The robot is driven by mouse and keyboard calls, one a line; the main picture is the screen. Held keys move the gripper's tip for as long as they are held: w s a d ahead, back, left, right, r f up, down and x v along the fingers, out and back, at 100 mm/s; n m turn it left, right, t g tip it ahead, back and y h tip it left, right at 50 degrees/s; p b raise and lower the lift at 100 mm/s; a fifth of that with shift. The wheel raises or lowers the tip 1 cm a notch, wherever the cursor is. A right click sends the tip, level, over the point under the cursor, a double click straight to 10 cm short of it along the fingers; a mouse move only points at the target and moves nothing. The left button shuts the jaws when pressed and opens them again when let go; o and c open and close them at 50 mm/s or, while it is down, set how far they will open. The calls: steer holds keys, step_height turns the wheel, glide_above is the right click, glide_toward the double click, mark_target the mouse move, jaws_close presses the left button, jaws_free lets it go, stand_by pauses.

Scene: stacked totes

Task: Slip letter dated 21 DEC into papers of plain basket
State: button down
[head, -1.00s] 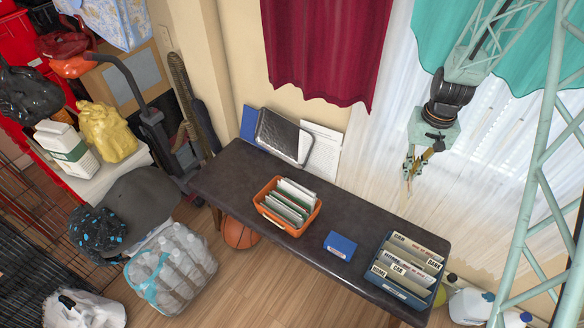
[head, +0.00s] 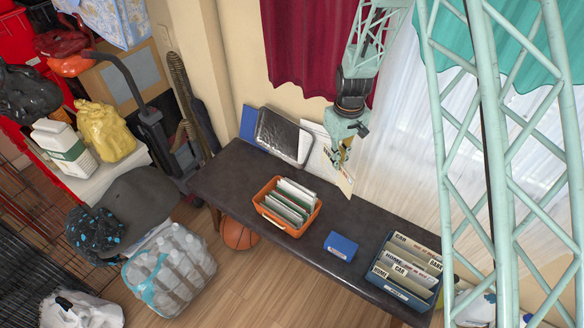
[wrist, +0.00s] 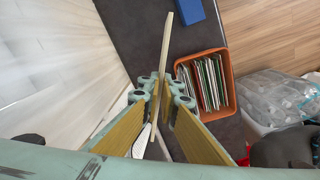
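My gripper (head: 341,158) hangs over the back part of the dark table and points down. It is shut on a cream sheet (head: 342,181), which also shows nearly edge-on between the fingers in the wrist view (wrist: 166,45). Dark marks at the sheet's upper left are too small to read surely; no date is legible. An orange basket (head: 290,229) without labels stands on the table, below and left of my gripper, with several white and green-edged papers (head: 297,194) upright in it. It also shows right of my gripper (wrist: 165,95) in the wrist view (wrist: 231,75).
A blue tray (head: 402,293) with several labelled dividers stands at the table's right end. A small blue box (head: 340,246) lies between tray and basket. A dark framed panel (head: 284,138) and pale sheets lean at the back wall. The dark table (head: 235,180) is bare left of the basket.

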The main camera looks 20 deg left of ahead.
steer(key=s+a+f+n, duration=0.1)
steer(key=a+f+n, duration=0.1)
steer(key=a, duration=0.6)
steer(key=s+a+f+n, duration=0.1)
steer(key=s+a+n, duration=0.1)
steer(key=a, duration=0.6)
steer(key=shift+s+f+n+b, duration=0.35)
steer(key=shift+n+b, duration=0.1)
steer(key=shift+n, duration=0.15)
steer(key=shift+f, duration=0.4)
step_height(320, 180, down, 11)
steer(key=b, duration=0.5)
steer(key=shift+f, duration=0.2)
stand_by(1.1)
steer(key=shift+f, duration=0.15)
stand_by(0.4)
steer(key=c, duration=2.9)
jaws_free()
steer(key=shift+o, duration=0.2)
steer(key=shift+r, duration=0.2)
